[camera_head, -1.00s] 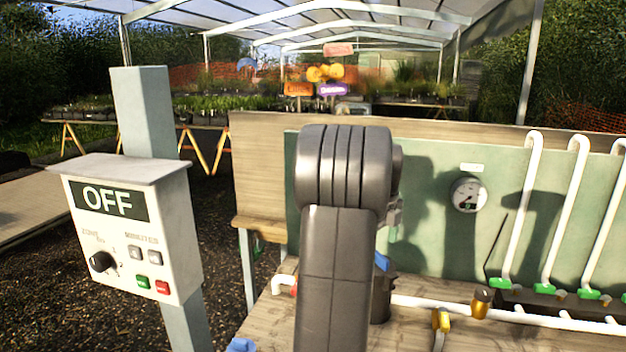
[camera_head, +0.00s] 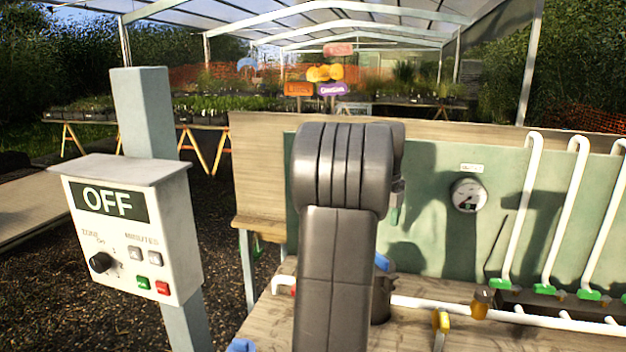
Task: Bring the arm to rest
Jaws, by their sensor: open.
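My arm (camera_head: 338,230) stands in the middle of the head view, its dark grey links rising in front of the bench. A small grey and green part (camera_head: 397,200) shows at the right edge of my arm, beyond its upper joint. I cannot make out jaws there; my gripper is hidden behind the arm.
A control box (camera_head: 130,230) reading OFF stands on a post at left. A wooden bench (camera_head: 270,325) carries white pipe (camera_head: 440,307), a yellow-handled valve (camera_head: 441,320) and a dark cylinder (camera_head: 383,300) close behind my arm. A green panel (camera_head: 440,245) holds a gauge (camera_head: 468,195) and upright pipes (camera_head: 530,200).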

